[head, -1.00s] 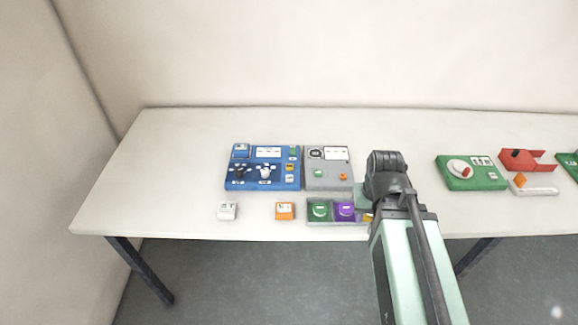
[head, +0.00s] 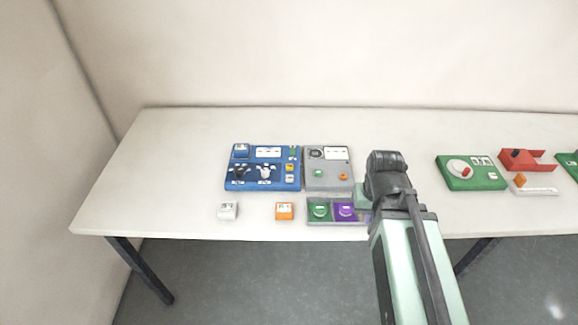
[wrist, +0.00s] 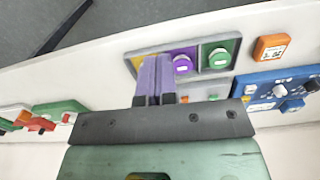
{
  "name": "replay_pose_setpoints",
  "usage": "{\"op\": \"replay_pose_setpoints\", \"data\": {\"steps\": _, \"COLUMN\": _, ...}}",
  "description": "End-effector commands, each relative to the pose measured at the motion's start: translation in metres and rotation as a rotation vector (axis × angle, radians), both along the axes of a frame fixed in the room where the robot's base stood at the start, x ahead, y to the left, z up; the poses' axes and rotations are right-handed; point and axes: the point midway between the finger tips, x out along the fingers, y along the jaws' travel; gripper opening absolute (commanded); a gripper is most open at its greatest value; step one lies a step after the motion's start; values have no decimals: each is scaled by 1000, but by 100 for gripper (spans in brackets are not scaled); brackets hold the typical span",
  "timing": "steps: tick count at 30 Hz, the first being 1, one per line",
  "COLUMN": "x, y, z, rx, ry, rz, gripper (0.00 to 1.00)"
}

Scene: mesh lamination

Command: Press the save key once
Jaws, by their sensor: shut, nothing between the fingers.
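My gripper (wrist: 156,62) is shut and empty in the wrist view. Its fingertips overlap the yellow and purple end of a grey key tray (wrist: 203,75); whether they touch it cannot be told. In the head view, the green key (head: 320,210) and purple key (head: 346,210) show, while my arm hides the tray's right end and the gripper. The labels are too small to read, so I cannot tell which key is save.
Behind the tray are a blue panel (head: 262,184) with knobs and a grey panel (head: 318,160) with small green and orange buttons. Green (head: 455,182) and red (head: 519,157) devices stand right. The table's left side is clear.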

Motion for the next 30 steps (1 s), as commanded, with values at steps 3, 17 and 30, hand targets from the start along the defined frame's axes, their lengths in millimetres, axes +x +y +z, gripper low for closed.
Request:
{"op": "replay_pose_setpoints", "data": {"steps": 3, "x": 0, "y": 0, "z": 0, "rx": 0, "ry": 0, "rz": 0, "gripper": 0}}
{"op": "replay_pose_setpoints", "data": {"steps": 17, "x": 0, "y": 0, "z": 0, "rx": 0, "ry": 0, "rz": 0, "gripper": 0}}
{"op": "replay_pose_setpoints", "data": {"steps": 30, "x": 11, "y": 27, "z": -14, "rx": 0, "ry": 0, "rz": 63, "gripper": 0}}
